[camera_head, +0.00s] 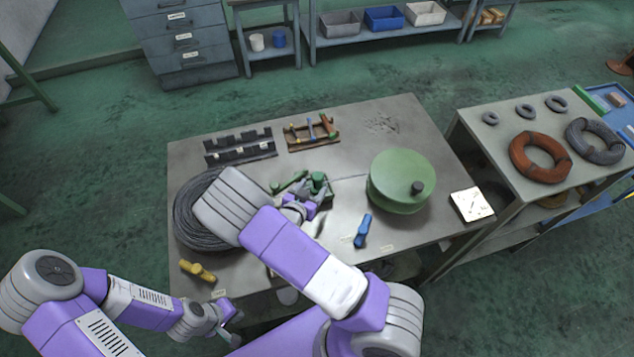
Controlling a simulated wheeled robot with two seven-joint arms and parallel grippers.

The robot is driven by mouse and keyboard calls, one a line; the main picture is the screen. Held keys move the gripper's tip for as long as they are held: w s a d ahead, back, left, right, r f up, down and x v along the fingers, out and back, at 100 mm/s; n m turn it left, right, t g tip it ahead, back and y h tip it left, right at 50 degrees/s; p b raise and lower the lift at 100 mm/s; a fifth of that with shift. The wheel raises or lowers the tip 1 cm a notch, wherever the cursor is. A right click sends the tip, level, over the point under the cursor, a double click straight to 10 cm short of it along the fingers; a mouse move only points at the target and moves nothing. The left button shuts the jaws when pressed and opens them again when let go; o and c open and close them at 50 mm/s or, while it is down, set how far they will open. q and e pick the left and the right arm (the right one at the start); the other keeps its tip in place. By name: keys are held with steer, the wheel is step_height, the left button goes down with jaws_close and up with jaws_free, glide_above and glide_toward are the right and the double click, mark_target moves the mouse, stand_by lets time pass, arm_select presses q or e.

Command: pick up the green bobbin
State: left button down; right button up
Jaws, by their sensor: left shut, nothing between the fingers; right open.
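A large green round drum-like body (397,188), the biggest green thing here, stands on the grey workbench (350,150), right of its middle. It has a flat round top with a small dark knob, and I take it as the green bobbin. My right gripper (315,196) is over the middle of the bench, left of the drum and apart from it. It is open, beside a smaller green device (319,181) that it partly hides; I cannot tell if they touch. My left gripper (232,328) is shut and empty, low at the bench's front edge.
A dark wire coil (190,222) lies at the bench's left, partly behind my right arm. A blue tool (363,230), a yellow tool (197,271), a black rack (240,150) and a white pad (471,205) lie on the bench. A side table (490,147) holds coils.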

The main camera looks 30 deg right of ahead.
mark_target(316, 183)
steer(key=x, duration=0.5)
steer(key=shift+w, duration=0.1)
steer(key=c, duration=1)
